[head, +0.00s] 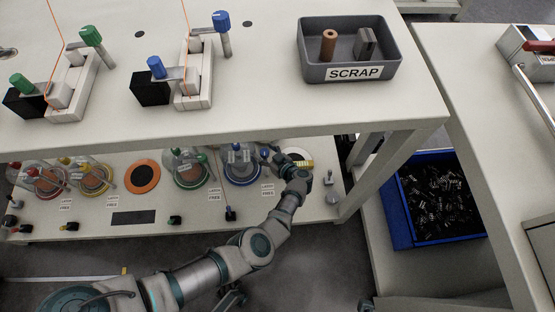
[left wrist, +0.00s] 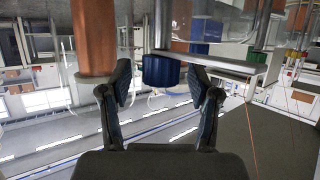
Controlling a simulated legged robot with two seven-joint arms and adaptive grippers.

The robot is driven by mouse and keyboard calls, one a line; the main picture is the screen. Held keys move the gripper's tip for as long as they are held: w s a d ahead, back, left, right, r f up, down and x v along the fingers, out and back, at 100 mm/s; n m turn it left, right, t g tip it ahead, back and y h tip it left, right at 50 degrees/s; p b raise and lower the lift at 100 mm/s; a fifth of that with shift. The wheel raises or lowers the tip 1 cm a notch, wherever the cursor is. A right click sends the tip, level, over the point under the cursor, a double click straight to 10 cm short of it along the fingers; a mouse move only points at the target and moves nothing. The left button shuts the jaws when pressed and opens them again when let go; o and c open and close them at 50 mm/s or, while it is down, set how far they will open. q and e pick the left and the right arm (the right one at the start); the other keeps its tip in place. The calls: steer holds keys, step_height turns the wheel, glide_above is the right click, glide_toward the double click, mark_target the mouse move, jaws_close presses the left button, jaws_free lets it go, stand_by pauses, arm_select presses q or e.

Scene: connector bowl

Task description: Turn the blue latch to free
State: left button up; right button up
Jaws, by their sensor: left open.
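In the head view a small blue latch knob (head: 264,153) stands beside the blue-ringed clear dome (head: 241,166) on the lower shelf. A "LATCH FREE" label (head: 267,190) lies in front of it. My left gripper (head: 279,160) is at the latch, reaching in from the right of the dome. In the left wrist view a blue cylindrical knob (left wrist: 161,70) with a pale bar beside it sits between the tips of my open left gripper (left wrist: 160,82). Gaps show on both sides, so the fingers look apart from it. My right gripper is not in view.
The upper shelf (head: 250,115) overhangs the lower one. It carries green and blue clamp stations and a grey SCRAP tray (head: 312,72) with two parts. More ringed domes stand left on the lower shelf. A blue bin (head: 400,215) of dark pieces is at the right.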

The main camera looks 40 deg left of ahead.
mark_target(264, 151)
arm_select(q)
steer(key=shift+v, duration=1.05)
steer(key=shift+s+d+r, duration=0.15)
steer(key=shift+d+r, duration=0.25)
steer(key=shift+d, duration=0.05)
steer(key=v, duration=0.8)
steer(key=shift+d, duration=0.25)
steer(key=shift+f, duration=0.2)
